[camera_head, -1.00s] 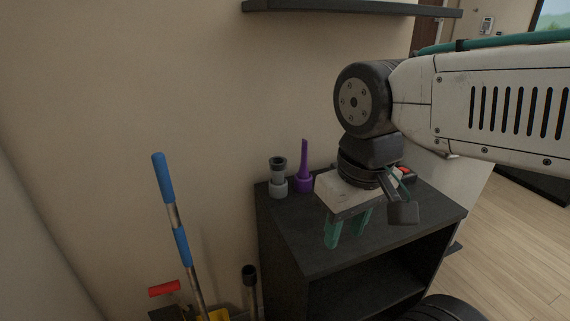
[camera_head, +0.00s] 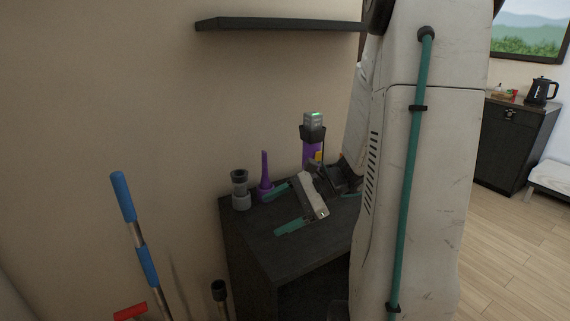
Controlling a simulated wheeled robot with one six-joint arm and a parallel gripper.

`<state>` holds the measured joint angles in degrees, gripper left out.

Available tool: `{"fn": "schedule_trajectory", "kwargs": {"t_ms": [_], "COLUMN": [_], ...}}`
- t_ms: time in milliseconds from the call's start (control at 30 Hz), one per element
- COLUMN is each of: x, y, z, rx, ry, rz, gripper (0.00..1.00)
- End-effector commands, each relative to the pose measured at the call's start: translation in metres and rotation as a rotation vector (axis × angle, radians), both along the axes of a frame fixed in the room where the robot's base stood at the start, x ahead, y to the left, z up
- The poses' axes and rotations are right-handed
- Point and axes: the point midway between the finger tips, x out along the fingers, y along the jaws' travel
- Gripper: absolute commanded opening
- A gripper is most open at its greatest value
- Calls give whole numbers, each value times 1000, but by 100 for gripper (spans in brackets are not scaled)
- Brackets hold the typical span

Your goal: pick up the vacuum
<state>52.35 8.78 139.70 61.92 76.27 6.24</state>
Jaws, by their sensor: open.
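The vacuum (camera_head: 312,152) looks like an upright purple cylinder with a dark collar and a grey top bearing a green light. It stands on the dark cabinet (camera_head: 252,232), toward the back. Its lower part is partly hidden behind my gripper and wrist. My gripper (camera_head: 276,212) is in front of and left of the vacuum, low over the cabinet top. Its two teal fingers point left, spread apart with nothing between them. My arm covers the cabinet's right side.
A grey cylindrical attachment (camera_head: 240,190) and a purple nozzle (camera_head: 265,178) stand at the cabinet's back left, the nozzle close to the fingers. A dark shelf (camera_head: 280,24) hangs above. A blue-handled pole (camera_head: 135,230) stands at left. A kettle (camera_head: 541,92) is far right.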

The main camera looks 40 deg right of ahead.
Motion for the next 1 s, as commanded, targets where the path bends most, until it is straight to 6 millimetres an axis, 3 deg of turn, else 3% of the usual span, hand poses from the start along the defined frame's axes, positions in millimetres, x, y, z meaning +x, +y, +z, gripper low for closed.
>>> {"fn": "schedule_trajectory", "kwargs": {"t_ms": [33,200,300,400,567,1000], "x": [11,36,37,37,41,86], "y": [-33,-143,-188,-215,-235,-243], "z": [-10,-26,-29,-28,-23,-19], "rx": [107,397,497,556,604,608], "ry": [-6,-90,-143,-184,-223,-228], "rz": [-170,-682,-871,-979,-1058,-1061], "gripper": [77,77,77,77,77,77]}}
